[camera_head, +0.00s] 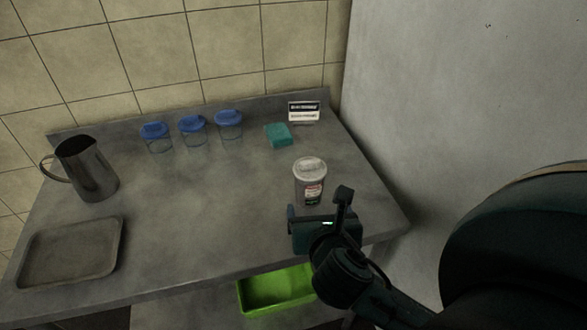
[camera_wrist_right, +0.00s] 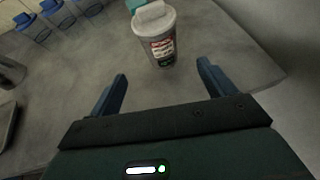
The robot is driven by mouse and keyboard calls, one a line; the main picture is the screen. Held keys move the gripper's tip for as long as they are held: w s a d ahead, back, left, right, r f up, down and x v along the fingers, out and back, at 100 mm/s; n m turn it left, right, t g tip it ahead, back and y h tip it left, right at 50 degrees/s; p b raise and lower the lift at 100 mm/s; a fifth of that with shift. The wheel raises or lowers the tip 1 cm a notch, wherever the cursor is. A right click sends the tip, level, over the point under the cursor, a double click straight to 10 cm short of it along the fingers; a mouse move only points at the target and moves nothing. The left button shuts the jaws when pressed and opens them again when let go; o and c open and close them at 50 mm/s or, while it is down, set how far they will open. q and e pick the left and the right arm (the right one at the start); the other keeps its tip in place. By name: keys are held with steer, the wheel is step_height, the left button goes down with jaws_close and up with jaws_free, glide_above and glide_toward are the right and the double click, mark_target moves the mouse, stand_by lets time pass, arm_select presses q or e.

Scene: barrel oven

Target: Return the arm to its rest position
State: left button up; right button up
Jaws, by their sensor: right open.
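My right gripper (camera_head: 322,213) comes in from the right and hangs over the front right part of the metal table. In the right wrist view my right gripper (camera_wrist_right: 162,82) has its two fingers spread wide apart with nothing between them. A white-lidded cup with a red and dark label (camera_head: 311,182) stands upright on the table just beyond the gripper. The cup (camera_wrist_right: 157,38) shows ahead of the fingertips in the right wrist view, apart from them. My left gripper is in neither view.
The metal table (camera_head: 205,210) holds a jug (camera_head: 88,170), a tray (camera_head: 70,252), three blue-lidded jars (camera_head: 193,132), a teal block (camera_head: 278,135) and a small sign (camera_head: 304,112). A green bin (camera_head: 275,290) sits below. A grey wall (camera_head: 410,90) stands at right. The table's middle is clear.

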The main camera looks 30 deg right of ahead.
steer(key=s+a+f+m+g+y, duration=0.2)
steer(key=s+f+m+g+y, duration=0.25)
steer(key=m, duration=0.95)
steer(key=s+a+f+m+g+y, duration=0.15)
steer(key=s+f+m+g, duration=0.3)
steer(key=s+m, duration=0.65)
steer(key=w+a+f+m+t+y, duration=0.2)
steer(key=w+a+f+m+t, duration=0.1)
steer(key=w+a+f+t, duration=0.3)
steer(key=shift+w+a+f+t+y, duration=0.35)
steer(key=shift+w+f+t, duration=0.6)
steer(key=shift+w, duration=0.35)
